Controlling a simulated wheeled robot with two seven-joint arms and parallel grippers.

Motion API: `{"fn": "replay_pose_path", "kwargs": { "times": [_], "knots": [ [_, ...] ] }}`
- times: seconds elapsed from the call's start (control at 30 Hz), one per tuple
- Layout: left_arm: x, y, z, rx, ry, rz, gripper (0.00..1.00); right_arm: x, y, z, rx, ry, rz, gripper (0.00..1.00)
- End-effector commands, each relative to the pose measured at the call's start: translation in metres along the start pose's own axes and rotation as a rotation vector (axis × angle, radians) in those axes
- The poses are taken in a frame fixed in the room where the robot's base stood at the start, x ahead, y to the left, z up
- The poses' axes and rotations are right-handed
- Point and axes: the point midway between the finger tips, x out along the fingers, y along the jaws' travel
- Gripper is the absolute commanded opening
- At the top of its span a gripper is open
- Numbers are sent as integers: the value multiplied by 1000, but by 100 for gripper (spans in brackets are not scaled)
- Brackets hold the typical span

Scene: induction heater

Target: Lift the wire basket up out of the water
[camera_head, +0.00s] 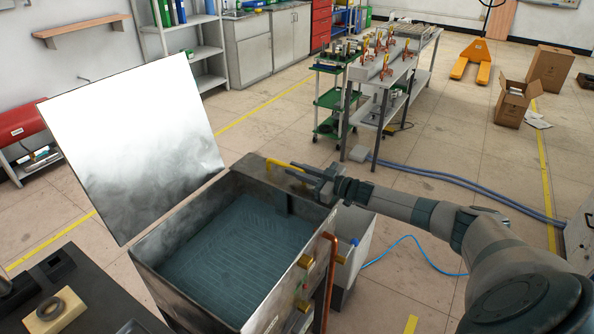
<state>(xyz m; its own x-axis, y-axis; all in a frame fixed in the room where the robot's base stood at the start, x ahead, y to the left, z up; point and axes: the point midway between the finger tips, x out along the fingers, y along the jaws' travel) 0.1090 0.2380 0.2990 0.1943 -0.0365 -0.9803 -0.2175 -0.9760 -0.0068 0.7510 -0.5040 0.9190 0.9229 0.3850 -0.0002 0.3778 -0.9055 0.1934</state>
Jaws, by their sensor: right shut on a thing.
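An open metal tank (146,252) holds bluish water. The wire basket (235,240) shows as a faint grid under the water surface, low in the tank. A yellow handle (283,165) sticks out above the tank's far right corner. How it joins the basket is hard to see. My right gripper (307,174) reaches in from the right and is shut on the yellow handle at the tank's rim. My left gripper is out of view.
The tank's lid (135,145) stands open at the left. A copper pipe (328,275) runs down the tank's right side.

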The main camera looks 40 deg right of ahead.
Motion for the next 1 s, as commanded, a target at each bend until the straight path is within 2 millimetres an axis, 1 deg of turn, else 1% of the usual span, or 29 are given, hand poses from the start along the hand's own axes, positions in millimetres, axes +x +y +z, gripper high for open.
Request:
{"fn": "replay_pose_path", "kwargs": {
  "times": [0.13, 0.23, 0.27, 0.33, 0.37, 0.57, 0.67, 0.77, 0.8, 0.9, 1.0],
  "knots": [
    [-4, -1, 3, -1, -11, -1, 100, 0, 3, -7, -4, 0, 2, 0],
    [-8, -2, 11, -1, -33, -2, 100, 0, 5, -15, -5, 2, 3, 0],
    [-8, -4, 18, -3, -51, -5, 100, 0, 6, -18, -6, 2, 3, 0],
    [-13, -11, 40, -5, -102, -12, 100, 0, 8, -27, -6, 4, 2, 0],
    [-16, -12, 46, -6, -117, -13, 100, 0, 8, -31, -7, 5, 3, 0],
    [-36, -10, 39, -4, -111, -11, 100, 0, 16, -64, -7, 7, 4, 0],
    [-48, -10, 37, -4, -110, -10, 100, 0, 20, -84, -7, 8, 4, 0],
    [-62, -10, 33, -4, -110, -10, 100, 0, 25, -108, -7, 8, 5, 0],
    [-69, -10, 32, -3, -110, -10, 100, 0, 27, -119, -7, 9, 4, 0],
    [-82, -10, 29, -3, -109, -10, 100, 0, 32, -142, -8, 9, 5, 0],
    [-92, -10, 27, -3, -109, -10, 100, 0, 35, -160, -8, 9, 5, 0]
  ]
}}
